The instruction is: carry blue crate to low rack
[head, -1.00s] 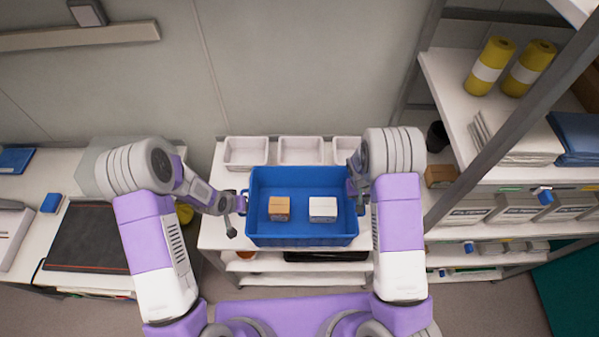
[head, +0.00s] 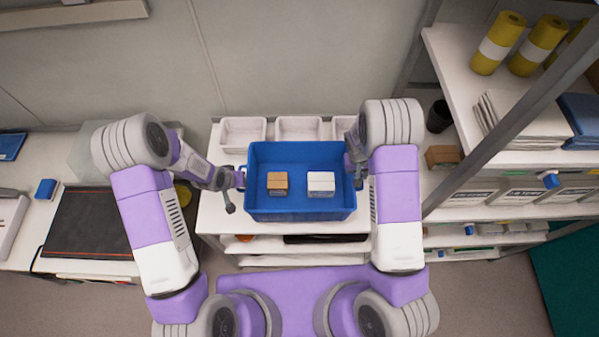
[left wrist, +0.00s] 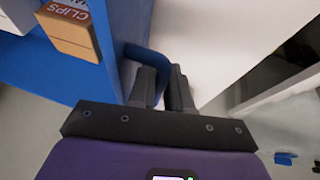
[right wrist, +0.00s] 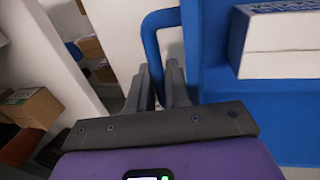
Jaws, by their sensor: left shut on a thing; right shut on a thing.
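The blue crate (head: 300,215) is upright in the middle of the head view, over the top of a white shelf unit (head: 215,218). I cannot tell whether it touches that top. It holds a brown box (head: 277,184) marked CLIPS and a white box (head: 321,184). My left gripper (head: 238,181) is shut on the crate's left handle, whose blue loop shows in the left wrist view (left wrist: 150,58). My right gripper (head: 357,175) is shut on the right handle, seen in the right wrist view (right wrist: 150,40). I cannot tell which unit is the low rack.
Several white trays (head: 243,132) stand behind the crate against the wall. A tall rack at right has a grey post (head: 510,115), yellow rolls (head: 497,45) and a brown carton (head: 443,157). A bench with a black mat (head: 93,230) is at left.

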